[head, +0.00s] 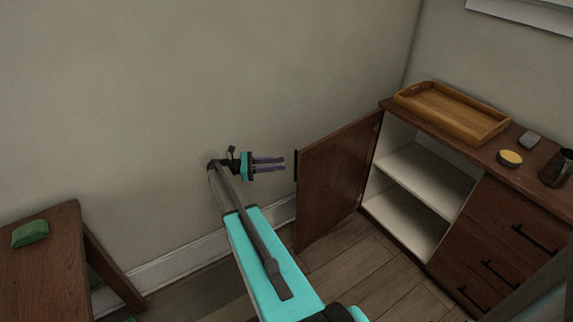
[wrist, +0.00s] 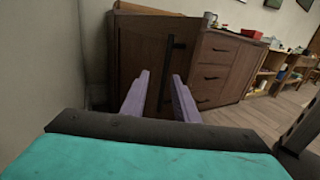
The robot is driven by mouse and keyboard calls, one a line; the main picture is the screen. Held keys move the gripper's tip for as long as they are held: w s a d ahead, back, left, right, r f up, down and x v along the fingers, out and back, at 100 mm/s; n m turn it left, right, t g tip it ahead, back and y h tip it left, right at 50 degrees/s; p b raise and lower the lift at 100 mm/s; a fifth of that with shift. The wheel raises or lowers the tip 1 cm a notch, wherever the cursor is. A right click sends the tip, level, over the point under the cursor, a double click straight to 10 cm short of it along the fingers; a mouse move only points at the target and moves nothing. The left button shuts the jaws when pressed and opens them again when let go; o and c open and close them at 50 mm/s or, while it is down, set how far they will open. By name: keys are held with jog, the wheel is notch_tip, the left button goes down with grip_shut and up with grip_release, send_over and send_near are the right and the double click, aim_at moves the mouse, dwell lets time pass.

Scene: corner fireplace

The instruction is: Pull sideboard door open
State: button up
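The sideboard (head: 510,225) stands at the right in the head view. Its brown door (head: 338,180) is swung wide open, and the pale shelves (head: 425,178) inside show. The dark door handle (head: 296,166) is at the door's free edge. My gripper (head: 284,163) is open and empty, with its purple fingers pointing at the handle and a small gap between them. In the wrist view the door (wrist: 140,50) fills the middle, and its handle (wrist: 170,65) shows beyond and between the two spread fingers.
A wooden tray (head: 455,110), a yellow-topped round item (head: 510,158) and a dark mug (head: 556,170) stand on the sideboard top. A wooden table (head: 45,265) with a green item (head: 30,233) is at the left. A bare wall (head: 200,80) is behind my arm.

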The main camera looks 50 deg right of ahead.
jog(key=shift+v, duration=2.65)
